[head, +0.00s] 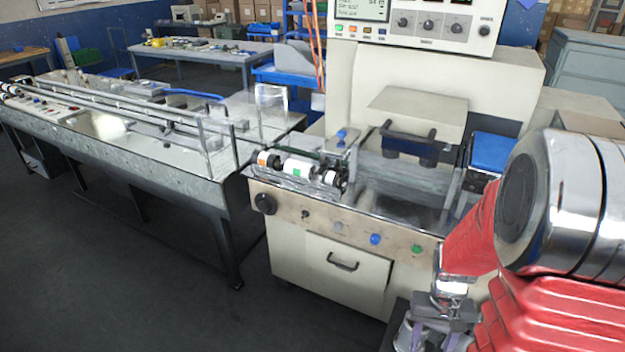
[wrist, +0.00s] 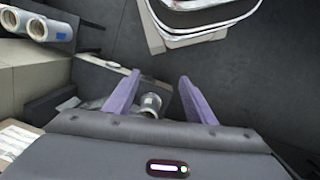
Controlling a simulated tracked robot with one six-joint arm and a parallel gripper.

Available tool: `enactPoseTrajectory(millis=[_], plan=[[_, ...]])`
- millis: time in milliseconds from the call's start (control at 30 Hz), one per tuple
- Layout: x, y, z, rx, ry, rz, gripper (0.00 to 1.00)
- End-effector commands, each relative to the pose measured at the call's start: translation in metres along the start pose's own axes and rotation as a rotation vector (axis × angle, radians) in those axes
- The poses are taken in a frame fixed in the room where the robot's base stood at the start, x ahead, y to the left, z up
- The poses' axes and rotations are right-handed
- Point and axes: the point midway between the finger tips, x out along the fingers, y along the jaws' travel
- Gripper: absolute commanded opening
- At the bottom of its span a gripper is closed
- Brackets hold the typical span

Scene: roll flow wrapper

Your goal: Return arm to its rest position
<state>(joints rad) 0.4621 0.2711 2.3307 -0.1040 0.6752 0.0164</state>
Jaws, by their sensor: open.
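My red and silver arm fills the lower right of the head view, folded in front of the wrapper machine. My gripper (head: 432,338) points down at the bottom edge of that view, partly cut off. In the wrist view my gripper (wrist: 158,92) shows two purple fingers spread apart with nothing between their tips. A silver cylindrical part (wrist: 148,104) shows below, between the fingers and apart from them as far as I can tell.
The flow wrapper (head: 330,225) stands close by on the left, with knobs, buttons and a drawer. A long infeed conveyor (head: 130,150) runs off to its left. Pale rolls (wrist: 45,28) show at the wrist view's upper left. The dark floor (head: 130,290) is clear at lower left.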

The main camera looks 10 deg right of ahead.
Motion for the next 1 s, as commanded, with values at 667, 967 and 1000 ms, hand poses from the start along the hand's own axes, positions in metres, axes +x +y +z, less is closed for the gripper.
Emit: enactPoseTrajectory(millis=[667,967,1000], plan=[[-0.123,-0.061,0.053,-0.124,0.175,-0.023,0.50],[-0.166,-0.085,0.080,-0.190,0.292,-0.047,0.50],[-0.171,-0.088,0.083,-0.199,0.310,-0.051,0.50]])
